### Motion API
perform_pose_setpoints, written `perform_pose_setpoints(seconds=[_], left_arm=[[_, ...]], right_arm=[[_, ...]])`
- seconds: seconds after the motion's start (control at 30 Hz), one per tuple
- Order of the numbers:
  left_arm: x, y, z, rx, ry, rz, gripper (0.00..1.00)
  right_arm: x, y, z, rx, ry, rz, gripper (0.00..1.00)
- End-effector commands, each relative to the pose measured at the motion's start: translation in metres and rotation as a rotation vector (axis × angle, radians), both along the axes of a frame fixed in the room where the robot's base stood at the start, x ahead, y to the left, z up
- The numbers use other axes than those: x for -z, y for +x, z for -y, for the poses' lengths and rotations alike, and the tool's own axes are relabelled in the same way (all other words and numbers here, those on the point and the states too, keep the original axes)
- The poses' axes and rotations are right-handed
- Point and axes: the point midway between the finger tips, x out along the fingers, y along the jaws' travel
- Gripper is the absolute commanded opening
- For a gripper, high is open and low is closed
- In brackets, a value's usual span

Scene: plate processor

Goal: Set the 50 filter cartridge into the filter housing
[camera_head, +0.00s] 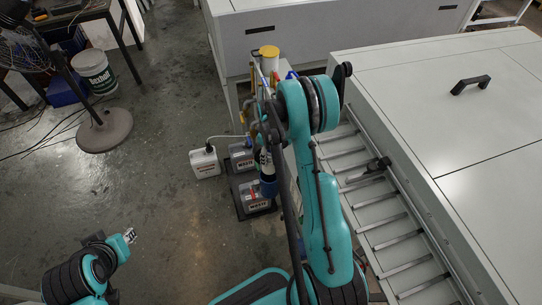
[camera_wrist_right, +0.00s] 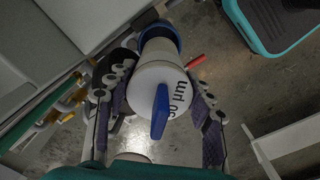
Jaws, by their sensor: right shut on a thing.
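The 50 filter cartridge (camera_wrist_right: 148,85) is a white cylinder marked "50 µm" with a blue grip tab on its near face, in the right wrist view. My right gripper (camera_wrist_right: 154,108) is shut on it, one dark-padded finger at each side. A blue band (camera_wrist_right: 163,33) shows at its far end; I cannot tell if it belongs to the cartridge or the filter housing. I cannot make out the housing for certain. My left gripper (camera_head: 130,236) is small at lower left, its opening unclear.
Waste containers (camera_head: 255,196) stand on a dark tray below my right gripper, beside a white jug (camera_head: 204,162). A yellow-lidded container (camera_head: 268,52) and pipework stand behind. A roller conveyor (camera_head: 380,215) and grey cabinet (camera_head: 440,110) bound the right.

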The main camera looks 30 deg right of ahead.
Motion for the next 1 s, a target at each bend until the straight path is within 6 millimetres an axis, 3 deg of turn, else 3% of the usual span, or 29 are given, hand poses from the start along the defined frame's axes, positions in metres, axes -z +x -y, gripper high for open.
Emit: perform_pose_setpoints(seconds=[0.6,1.0], left_arm=[[0.018,0.000,0.000,0.000,0.000,0.000,0.28],[0.018,0.000,0.000,0.000,0.000,0.000,0.28]], right_arm=[[0.038,0.000,0.002,-0.010,0.000,0.000,0.20],[0.039,0.000,0.002,-0.010,0.000,0.000,0.20]])
